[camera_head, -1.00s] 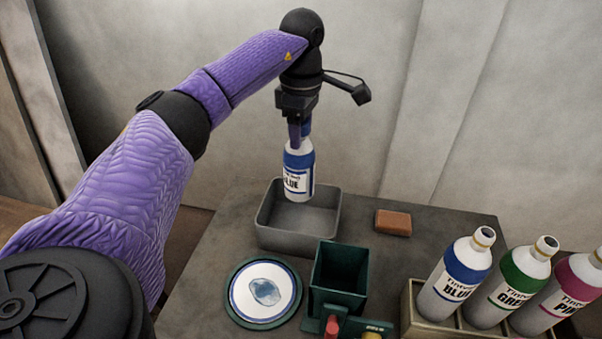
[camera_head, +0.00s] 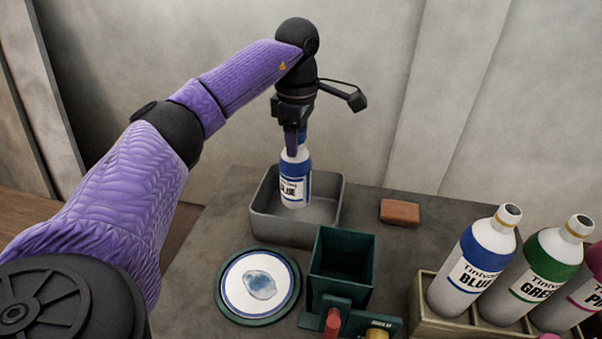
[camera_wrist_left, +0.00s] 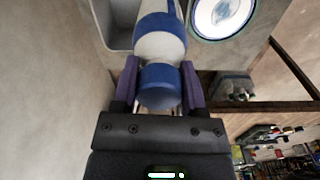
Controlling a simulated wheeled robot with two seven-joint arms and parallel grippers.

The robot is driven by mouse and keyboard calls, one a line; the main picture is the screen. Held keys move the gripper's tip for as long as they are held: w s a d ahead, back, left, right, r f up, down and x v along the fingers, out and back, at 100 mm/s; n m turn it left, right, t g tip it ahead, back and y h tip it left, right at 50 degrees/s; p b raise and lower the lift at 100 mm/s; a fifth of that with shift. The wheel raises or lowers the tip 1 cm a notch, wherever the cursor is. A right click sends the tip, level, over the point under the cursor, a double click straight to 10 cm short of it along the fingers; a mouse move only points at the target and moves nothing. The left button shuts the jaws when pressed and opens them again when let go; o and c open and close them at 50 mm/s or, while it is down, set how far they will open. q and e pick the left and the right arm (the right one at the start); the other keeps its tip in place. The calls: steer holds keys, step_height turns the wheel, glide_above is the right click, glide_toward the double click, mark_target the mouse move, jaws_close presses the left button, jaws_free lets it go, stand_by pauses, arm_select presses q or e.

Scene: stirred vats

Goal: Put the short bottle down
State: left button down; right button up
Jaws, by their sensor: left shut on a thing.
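The short bottle (camera_head: 295,188), white with blue bands and a label ending in "LUE", hangs upright from my left gripper (camera_head: 296,146). The gripper is shut on its blue cap, which also shows in the left wrist view (camera_wrist_left: 160,86) between the two purple fingers. In the head view the bottle's lower part overlaps the open grey tub (camera_head: 268,230). I cannot tell whether its base touches the tub's floor. My right gripper is in neither view.
A reddish-brown block (camera_head: 400,212) lies right of the tub. A round plate with a blue stain (camera_head: 238,300) and a dark green square container (camera_head: 330,290) stand in front. Larger blue, green and pink bottles stand in a rack (camera_head: 440,325) at the right. A wall closes the back.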

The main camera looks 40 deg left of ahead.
mark_target(297, 180)
arm_select(q)
step_height(297, 180, down, 10)
steer(key=b, duration=0.3)
steer(key=shift+r+b, duration=0.1)
steer(key=shift+b, duration=0.2)
steer(key=shift+c, duration=1.9)
jaws_free()
steer(key=shift+o, duration=1.3)
